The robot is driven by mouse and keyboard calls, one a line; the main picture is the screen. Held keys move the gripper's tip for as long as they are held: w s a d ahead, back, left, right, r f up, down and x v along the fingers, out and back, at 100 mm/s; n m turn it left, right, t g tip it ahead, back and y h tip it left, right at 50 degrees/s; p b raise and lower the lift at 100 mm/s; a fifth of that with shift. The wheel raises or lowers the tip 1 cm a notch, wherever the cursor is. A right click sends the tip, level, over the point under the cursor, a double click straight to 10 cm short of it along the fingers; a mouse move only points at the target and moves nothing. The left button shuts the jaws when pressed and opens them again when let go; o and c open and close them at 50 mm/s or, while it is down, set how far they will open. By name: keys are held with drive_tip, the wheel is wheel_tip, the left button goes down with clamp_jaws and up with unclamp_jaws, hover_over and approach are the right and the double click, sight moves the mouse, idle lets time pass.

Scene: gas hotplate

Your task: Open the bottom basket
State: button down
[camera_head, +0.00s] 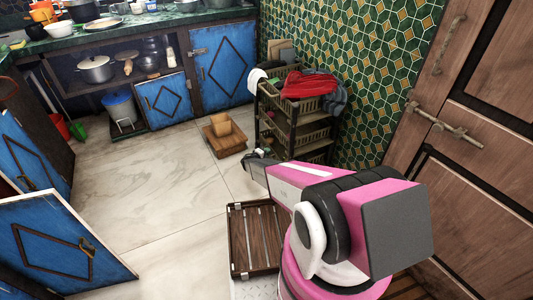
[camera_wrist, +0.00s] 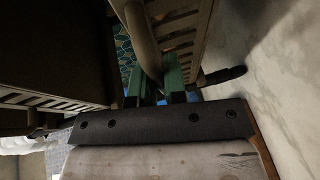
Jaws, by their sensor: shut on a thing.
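A dark rack with several slatted baskets stands against the tiled wall. Its bottom basket (camera_head: 318,147) shows low on the rack, partly hidden behind my arm. My gripper (camera_head: 256,156) is low at the rack's front left corner. In the wrist view my gripper (camera_wrist: 156,82) has its two green fingers on either side of a rounded bar, shut on it. The bar appears to belong to the bottom basket, whose slatted wall (camera_wrist: 180,22) is beside it. The exact contact is dark and partly hidden.
Red and grey cloths (camera_head: 308,84) lie on the rack's top. The marble floor (camera_head: 150,190) to the left is clear.

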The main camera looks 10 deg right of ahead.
drive_tip(key=s+a, duration=0.3)
drive_tip(key=a, duration=0.6)
drive_tip(key=s+a, duration=0.3)
drive_tip(key=a, duration=0.7)
drive_tip(key=c, duration=1.2)
unclamp_jaws()
drive_tip(key=shift+s, duration=0.1)
drive_tip(key=v, duration=1)
drive_tip(key=shift+s+a, duration=0.25)
drive_tip(key=shift+a, duration=0.05)
drive_tip(key=shift+r, duration=0.1)
